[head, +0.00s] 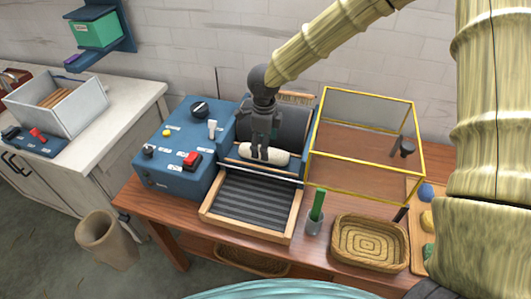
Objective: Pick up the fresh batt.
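The fresh batt (278,158) is a small cream-white roll. It lies crosswise at the front of the carding machine's drum, just behind the ribbed tray. My gripper (260,152) points down over the batt, with its dark fingers reaching the roll around its middle. The fingers cover part of the batt. From this one view I cannot tell whether they are closed on it or only around it. The batt appears to rest at the machine, with no clear gap beneath it.
The blue control box (180,150) stands left of the gripper, and a yellow-framed clear case (366,188) stands close on the right. In front are a ribbed wooden tray (207,215), a grey cup with a green stick (314,222) and a woven basket (370,262).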

